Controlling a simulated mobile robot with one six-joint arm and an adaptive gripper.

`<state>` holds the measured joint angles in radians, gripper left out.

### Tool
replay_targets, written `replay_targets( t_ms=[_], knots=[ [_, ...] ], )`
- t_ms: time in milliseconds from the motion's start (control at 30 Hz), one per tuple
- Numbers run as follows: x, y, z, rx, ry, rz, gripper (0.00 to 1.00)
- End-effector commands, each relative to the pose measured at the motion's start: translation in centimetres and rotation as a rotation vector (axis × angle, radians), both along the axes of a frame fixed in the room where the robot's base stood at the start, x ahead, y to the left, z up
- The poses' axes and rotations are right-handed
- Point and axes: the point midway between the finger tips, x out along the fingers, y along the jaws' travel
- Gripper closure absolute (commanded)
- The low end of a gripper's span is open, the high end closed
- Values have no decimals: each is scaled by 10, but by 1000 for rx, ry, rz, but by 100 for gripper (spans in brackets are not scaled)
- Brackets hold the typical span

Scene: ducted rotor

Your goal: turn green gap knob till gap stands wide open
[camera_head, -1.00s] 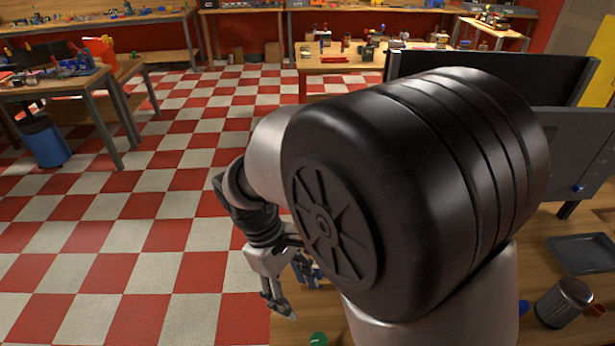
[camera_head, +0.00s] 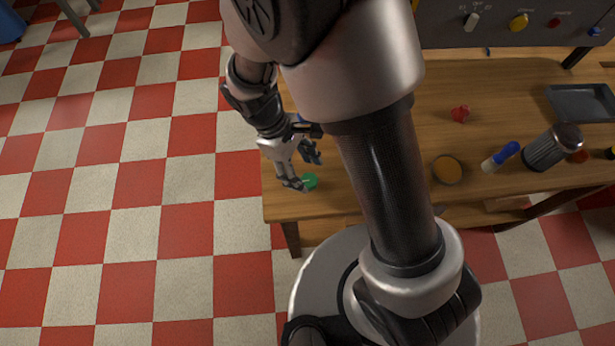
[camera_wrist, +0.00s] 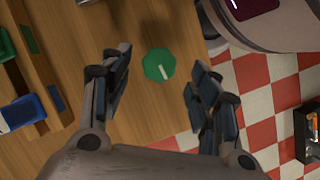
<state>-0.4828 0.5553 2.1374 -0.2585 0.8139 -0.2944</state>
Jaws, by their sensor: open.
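The green knob (camera_wrist: 159,65) is an octagon-like disc with a white pointer line on its face. In the wrist view it lies on the wooden table top, ahead of and between my two fingers. My gripper (camera_wrist: 157,88) is open, with one finger on each side of the knob's line and nothing between the pads. In the head view the green knob (camera_head: 309,181) shows near the table's front left corner, and my gripper (camera_head: 302,170) hangs right by it. I cannot tell the height left between fingertips and knob. The gap itself cannot be made out.
A panel with knobs (camera_head: 515,22) stands behind. In the wrist view, blue and green parts (camera_wrist: 22,112) lie left.

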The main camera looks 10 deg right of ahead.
Motion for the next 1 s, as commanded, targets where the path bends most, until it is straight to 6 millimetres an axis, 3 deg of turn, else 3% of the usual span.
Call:
replay_targets(
  t_ms=[200,567,1000],
  knots=[
    [-6,-9,-25,-1,0,-2,44],
    [-7,-10,-29,1,-1,-1,44],
    [-7,-10,-29,1,-1,-1,72]
  ],
)
